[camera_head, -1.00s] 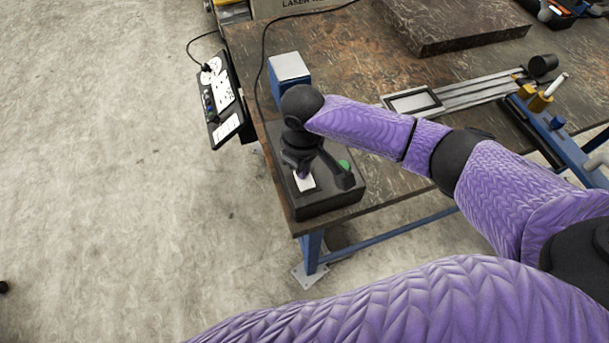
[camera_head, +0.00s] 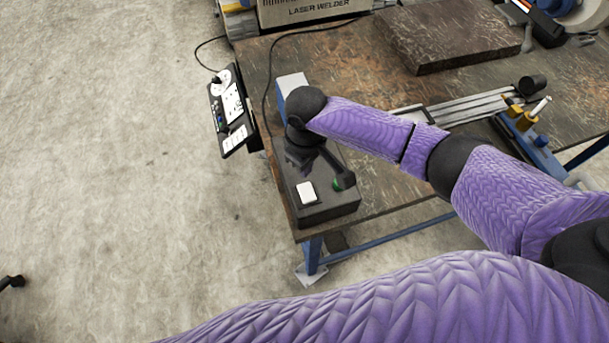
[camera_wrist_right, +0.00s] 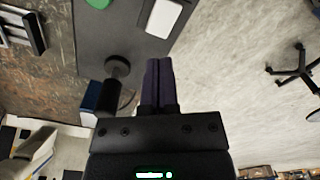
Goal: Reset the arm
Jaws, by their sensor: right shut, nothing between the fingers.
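A dark control box (camera_head: 325,205) lies at the near left corner of the table. My right gripper (camera_head: 300,166) is shut and empty, just behind the white button in the head view. In the right wrist view the closed fingers (camera_wrist_right: 159,62) point toward the white button (camera_wrist_right: 164,17), with a visible gap. The green button (camera_wrist_right: 98,3) is at the top edge there. My left gripper is not in view.
A blue box with a pale top (camera_head: 291,84) stands behind my wrist. A black knob on a stem (camera_wrist_right: 117,68) shows left of the fingers. A black panel (camera_head: 232,112) hangs at the table's left edge. A brown slab (camera_head: 450,38) lies at the back.

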